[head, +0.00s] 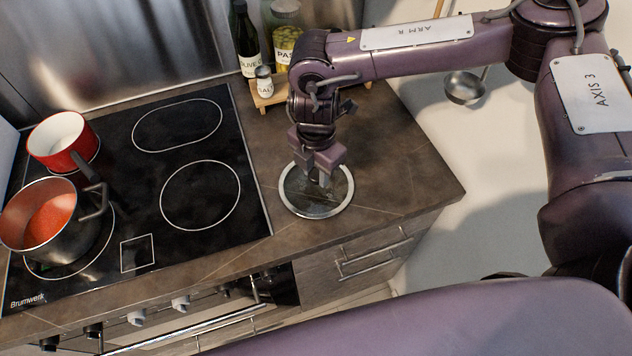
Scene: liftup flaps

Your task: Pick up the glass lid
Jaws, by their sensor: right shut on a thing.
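The glass lid (309,207) is a round see-through disc with a pale metal rim. It lies on, or very close above, the brown countertop to the right of the hob; I cannot tell whether it touches the counter. My right gripper (325,182) points down over the middle of the lid. It is shut on the lid's knob, which the fingers mostly hide. My left gripper is not in view.
The black hob (160,170) holds a pot of red sauce (80,225) and a red saucepan (75,150) at left. Bottles and jars stand on a small wooden board (270,98) behind the lid. A ladle (464,88) hangs at right. The counter's front edge is close to the lid.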

